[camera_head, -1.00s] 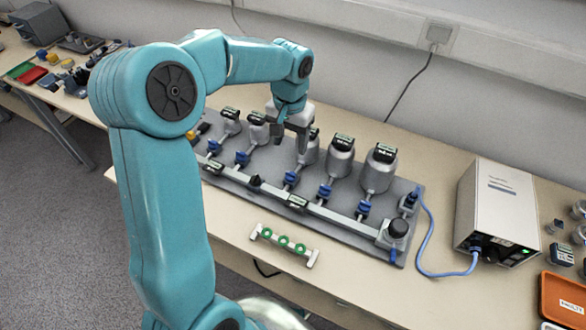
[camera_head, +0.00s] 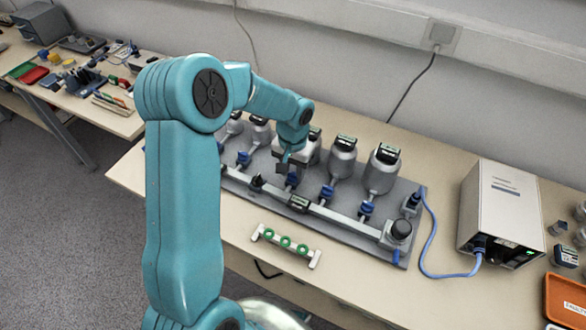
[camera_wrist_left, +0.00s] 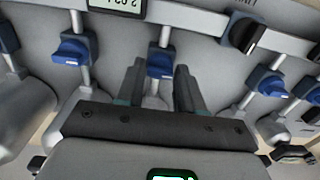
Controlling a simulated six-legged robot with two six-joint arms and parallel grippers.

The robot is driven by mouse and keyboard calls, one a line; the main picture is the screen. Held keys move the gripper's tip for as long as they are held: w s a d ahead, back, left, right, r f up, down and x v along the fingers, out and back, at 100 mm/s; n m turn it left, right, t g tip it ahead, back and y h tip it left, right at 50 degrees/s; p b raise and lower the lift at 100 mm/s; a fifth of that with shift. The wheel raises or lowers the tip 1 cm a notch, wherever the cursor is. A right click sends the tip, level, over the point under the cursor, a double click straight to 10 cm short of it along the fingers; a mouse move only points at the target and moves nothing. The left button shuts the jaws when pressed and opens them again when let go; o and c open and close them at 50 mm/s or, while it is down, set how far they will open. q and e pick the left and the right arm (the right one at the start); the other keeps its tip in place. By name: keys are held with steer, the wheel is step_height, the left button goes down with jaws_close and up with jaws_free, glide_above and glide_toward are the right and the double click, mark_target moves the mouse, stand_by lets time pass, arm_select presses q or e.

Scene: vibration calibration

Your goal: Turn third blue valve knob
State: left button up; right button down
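The third blue valve knob (camera_head: 292,180) sits on a thin pipe in the middle of the grey rig. In the left wrist view this knob (camera_wrist_left: 160,62) shows between the two dark fingers, with gaps on both sides. My left gripper (camera_head: 284,164) is open, reaching down just behind the knob in the head view; whether its tips are level with the knob I cannot tell. Other blue knobs flank it: one on the left (camera_head: 243,158) and two on the right (camera_head: 327,192), (camera_head: 366,208). My right gripper is not in view.
Silver canisters with black-topped displays (camera_head: 342,160) stand behind the knobs. A manifold pipe with a small display (camera_head: 298,203) runs in front. A holder with green rings (camera_head: 286,243) lies on the table's front. A white box (camera_head: 499,212) with a blue cable stands right.

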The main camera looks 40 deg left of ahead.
arm_select(q)
steer(key=c, duration=0.5)
steer(key=m, duration=0.4)
steer(key=shift+r+m, duration=0.1)
steer(key=shift+m, duration=0.2)
steer(key=m, duration=0.3)
steer(key=shift+m+p, duration=0.4)
steer(key=m+p, duration=0.1)
steer(key=m, duration=0.4)
steer(key=shift+r, duration=0.1)
steer(key=shift+m+p, duration=0.7)
steer(key=shift+m, duration=1.6)
